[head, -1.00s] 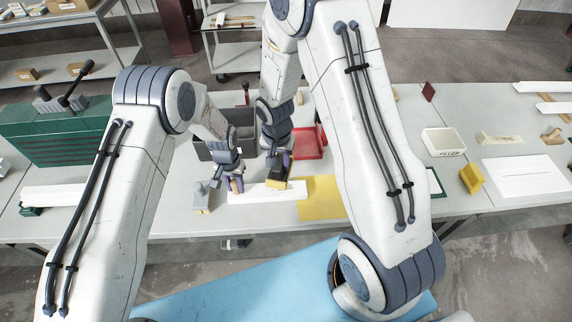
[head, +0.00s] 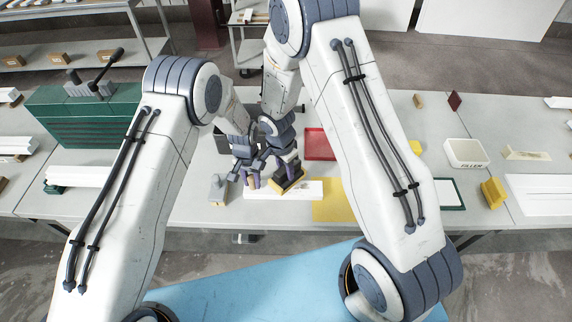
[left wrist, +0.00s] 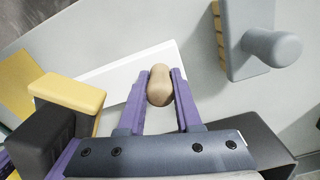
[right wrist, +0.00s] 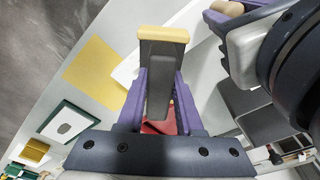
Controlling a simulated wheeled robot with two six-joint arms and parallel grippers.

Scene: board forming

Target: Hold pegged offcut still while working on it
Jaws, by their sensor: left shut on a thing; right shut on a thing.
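The white offcut (head: 313,188) lies flat near the front edge of the workbench; it also shows in the left wrist view (left wrist: 112,80). A tan rounded wooden peg (left wrist: 160,86) stands at it. My left gripper (head: 252,183) is shut on this peg, with its purple fingers on either side. My right gripper (head: 283,172) is shut on a dark block with a yellow base (right wrist: 163,36), just right of the left gripper, over the offcut. I cannot tell whether the yellow base touches the offcut. The grippers partly hide the offcut's middle.
A grey block with a knob (head: 217,190) stands just left of the offcut. A yellow sheet (head: 328,207) lies to its right and a red tray (head: 319,145) behind. A filler tub (head: 465,153) and a yellow block (head: 494,193) stand farther right.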

